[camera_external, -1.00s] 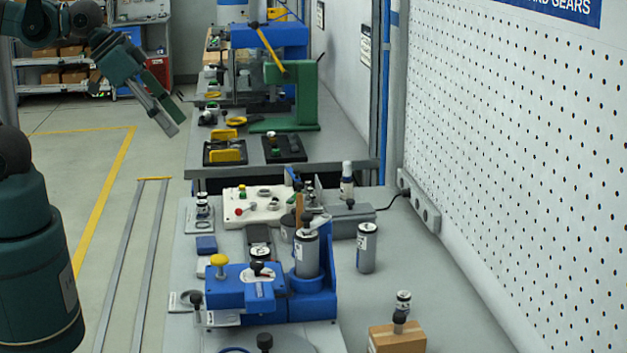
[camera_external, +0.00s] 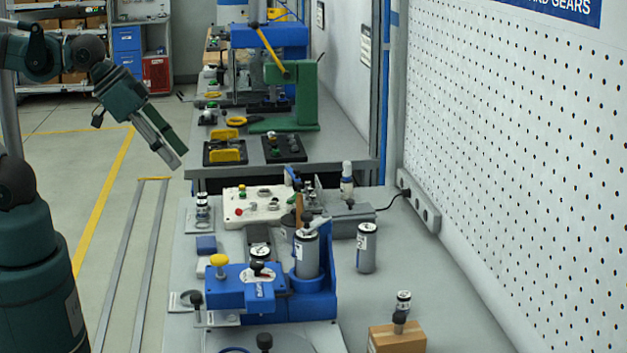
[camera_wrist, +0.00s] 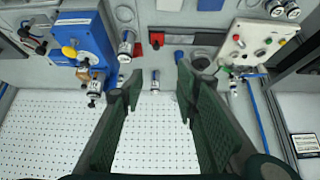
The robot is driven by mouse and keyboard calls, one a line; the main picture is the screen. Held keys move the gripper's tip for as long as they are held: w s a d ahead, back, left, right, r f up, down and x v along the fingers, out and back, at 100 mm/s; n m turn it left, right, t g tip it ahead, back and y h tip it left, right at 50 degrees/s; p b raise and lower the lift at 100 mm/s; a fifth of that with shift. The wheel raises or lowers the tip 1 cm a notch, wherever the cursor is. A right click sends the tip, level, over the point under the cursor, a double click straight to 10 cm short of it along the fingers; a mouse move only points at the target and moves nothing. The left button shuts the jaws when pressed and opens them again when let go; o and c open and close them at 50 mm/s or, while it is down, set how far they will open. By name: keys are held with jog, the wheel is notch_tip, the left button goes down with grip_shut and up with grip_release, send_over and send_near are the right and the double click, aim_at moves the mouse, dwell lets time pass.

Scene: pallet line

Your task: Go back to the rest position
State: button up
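My gripper (camera_external: 160,137) hangs over the floor at the left of the external view, left of the workbench and clear of it, tilted down to the right. In the wrist view my gripper (camera_wrist: 152,82) shows two dark green fingers set wide apart. It is open, and nothing is held between the fingers.
A white pegboard wall (camera_external: 520,150) stands right. Floor around the gripper is free.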

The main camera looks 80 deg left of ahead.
jog(key=shift+f+b, duration=0.8)
jog(key=shift+f, duration=0.4)
dwell(0.4)
